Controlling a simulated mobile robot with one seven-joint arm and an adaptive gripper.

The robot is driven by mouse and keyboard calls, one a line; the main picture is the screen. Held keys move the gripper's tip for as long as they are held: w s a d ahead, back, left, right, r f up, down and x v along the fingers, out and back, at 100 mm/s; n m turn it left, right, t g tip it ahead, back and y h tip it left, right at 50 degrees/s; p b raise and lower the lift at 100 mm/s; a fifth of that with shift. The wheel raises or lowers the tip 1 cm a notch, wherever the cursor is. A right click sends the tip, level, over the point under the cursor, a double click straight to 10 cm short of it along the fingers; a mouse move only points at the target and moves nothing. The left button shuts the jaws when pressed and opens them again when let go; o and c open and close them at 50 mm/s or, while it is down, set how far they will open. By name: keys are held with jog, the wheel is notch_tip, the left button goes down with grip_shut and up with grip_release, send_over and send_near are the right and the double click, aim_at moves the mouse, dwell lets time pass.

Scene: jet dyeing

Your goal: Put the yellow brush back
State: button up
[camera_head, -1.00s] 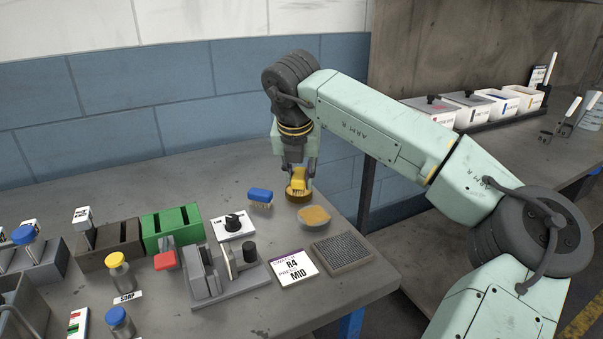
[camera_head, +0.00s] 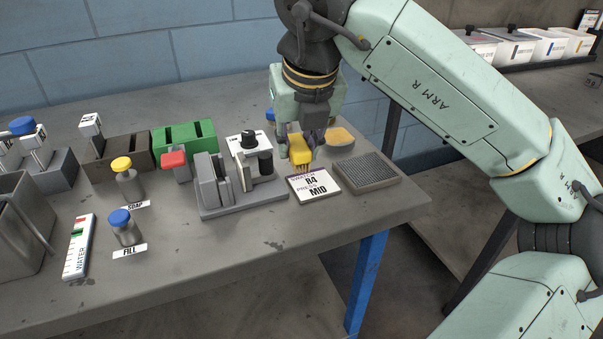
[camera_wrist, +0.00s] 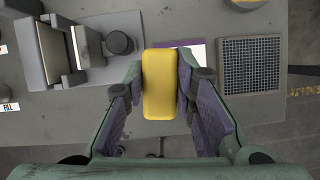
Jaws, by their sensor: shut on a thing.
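The yellow brush (camera_head: 300,149) is held between the fingers of my gripper (camera_head: 308,132), bristles down. It hangs in front of the swatch card reading R4 MID (camera_head: 314,184), apparently above the card's back edge. In the wrist view the yellow brush (camera_wrist: 159,84) fills the space between both fingers (camera_wrist: 160,90) and partly covers the card (camera_wrist: 193,52). The blue brush (camera_head: 270,114) shows only as a small patch behind my gripper. The yellow-topped round pad (camera_head: 340,137) is partly hidden by my gripper.
A grey mesh pad (camera_head: 368,171) lies right of the card, near the table edge. A grey clamp-like device (camera_head: 235,190) and a black-knobbed white box (camera_head: 249,150) stand at left. Capped bottles (camera_head: 127,180) stand further left. The table front is fairly clear.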

aim_at(299, 163)
jog(key=s, duration=0.1)
jog(key=s+f, duration=0.1)
jog(key=s+n+b, duration=0.1)
jog(key=shift+s+d+f, duration=0.15)
jog(key=shift+s+f, duration=0.05)
jog(key=shift+f, duration=0.05)
jog(key=w+p, duration=0.1)
jog(key=w, duration=0.4)
jog(key=w+f+p, duration=0.1)
jog(key=w, duration=0.4)
jog(key=w+p, duration=0.1)
jog(key=w, duration=0.4)
jog(key=shift+w+f+p, duration=0.2)
jog(key=shift+p, duration=0.1)
jog(key=shift+f+p, duration=0.3)
jog(key=shift+f, duration=1.4)
jog(key=shift+f, duration=0.2)
jog(key=o, duration=1)
jog(key=shift+r, duration=0.1)
